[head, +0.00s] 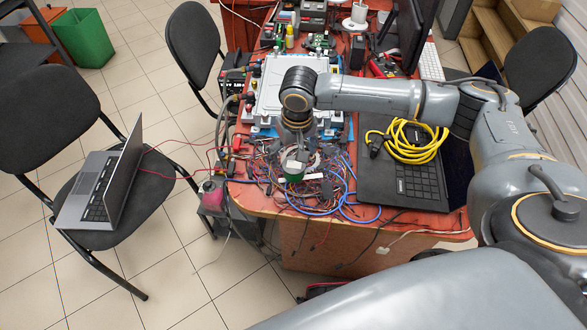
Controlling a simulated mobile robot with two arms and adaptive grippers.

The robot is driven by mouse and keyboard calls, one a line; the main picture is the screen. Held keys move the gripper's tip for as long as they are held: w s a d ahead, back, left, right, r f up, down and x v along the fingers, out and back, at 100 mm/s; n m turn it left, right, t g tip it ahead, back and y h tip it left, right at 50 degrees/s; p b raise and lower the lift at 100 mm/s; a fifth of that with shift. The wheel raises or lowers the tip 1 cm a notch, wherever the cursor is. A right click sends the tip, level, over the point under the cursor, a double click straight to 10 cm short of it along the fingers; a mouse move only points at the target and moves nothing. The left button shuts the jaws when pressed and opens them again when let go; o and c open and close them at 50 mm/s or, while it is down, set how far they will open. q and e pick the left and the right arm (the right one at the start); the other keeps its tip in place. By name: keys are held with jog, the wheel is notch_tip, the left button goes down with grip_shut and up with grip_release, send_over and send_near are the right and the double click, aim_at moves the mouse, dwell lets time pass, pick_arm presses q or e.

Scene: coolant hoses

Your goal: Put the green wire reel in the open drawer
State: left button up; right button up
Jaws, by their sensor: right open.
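A small green wire reel (292,178) sits among a tangle of thin coloured wires near the front edge of the red-orange table (235,196). My right gripper (296,160) points down directly over the reel and hides part of it. Its jaws are open, but I cannot tell whether the fingers touch the reel or stand around it. My left gripper is not in view. I cannot make out an open drawer in this view.
A black laptop (380,190) with a coiled yellow cable (414,142) on it lies right of the wires. A white case (264,100) is behind them. A chair (120,225) carrying an open laptop (104,178) stands left.

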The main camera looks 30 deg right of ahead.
aim_at(294, 165)
jog(key=shift+w+d+f, duration=0.1)
jog(key=shift+w+f, duration=0.1)
jog(key=shift+f, duration=1.55)
jog(key=shift+w+d+f, duration=0.1)
jog(key=shift+w+f, duration=0.05)
jog(key=shift+f, duration=1.55)
jog(key=c, duration=1.5)
jog(key=shift+r, duration=0.1)
jog(key=shift+r, duration=0.1)
